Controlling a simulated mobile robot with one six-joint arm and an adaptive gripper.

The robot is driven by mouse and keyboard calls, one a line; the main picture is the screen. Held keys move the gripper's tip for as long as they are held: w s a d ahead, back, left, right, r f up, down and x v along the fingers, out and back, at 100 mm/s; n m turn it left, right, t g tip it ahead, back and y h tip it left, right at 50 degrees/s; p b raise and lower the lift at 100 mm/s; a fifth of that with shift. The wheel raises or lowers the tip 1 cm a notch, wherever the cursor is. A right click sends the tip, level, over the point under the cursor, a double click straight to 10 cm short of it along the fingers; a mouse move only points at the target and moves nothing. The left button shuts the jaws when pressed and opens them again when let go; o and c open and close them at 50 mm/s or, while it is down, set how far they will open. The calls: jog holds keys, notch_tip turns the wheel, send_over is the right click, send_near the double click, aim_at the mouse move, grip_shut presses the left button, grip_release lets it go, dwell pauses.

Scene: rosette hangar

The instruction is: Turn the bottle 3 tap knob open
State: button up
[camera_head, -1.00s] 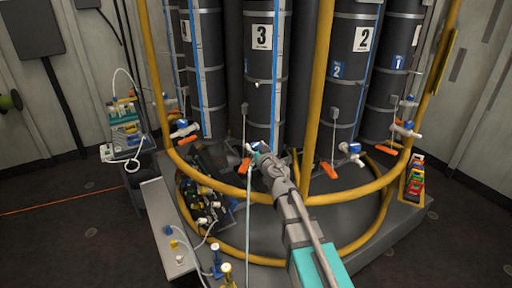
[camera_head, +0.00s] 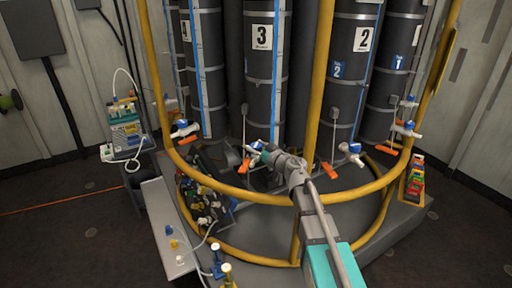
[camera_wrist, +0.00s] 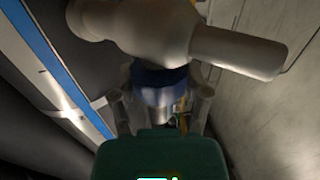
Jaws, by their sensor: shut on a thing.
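Bottle 3 (camera_head: 262,85) is a tall dark cylinder with a white "3" label, at the back centre of the head view. Its tap is low at the bottle's front, partly hidden by my gripper (camera_head: 264,152). An orange piece (camera_head: 243,168) shows just left of my gripper. In the wrist view the pale tap body (camera_wrist: 185,32) crosses the top, with the blue knob (camera_wrist: 158,77) below it. My gripper (camera_wrist: 162,100) is shut on the blue knob, one finger on each side. The knob's exact angle cannot be told.
A yellow rail (camera_head: 268,197) curves in front of the bottles, below my arm. Bottle 2 (camera_head: 358,75) and its tap (camera_head: 350,148) stand to the right. Small fittings (camera_head: 205,198) lie at left. A teal device (camera_head: 127,135) stands farther left.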

jog(key=shift+w, duration=0.1)
jog(key=o, duration=1.2)
jog(key=shift+c, duration=0.2)
jog(key=v, duration=1.2)
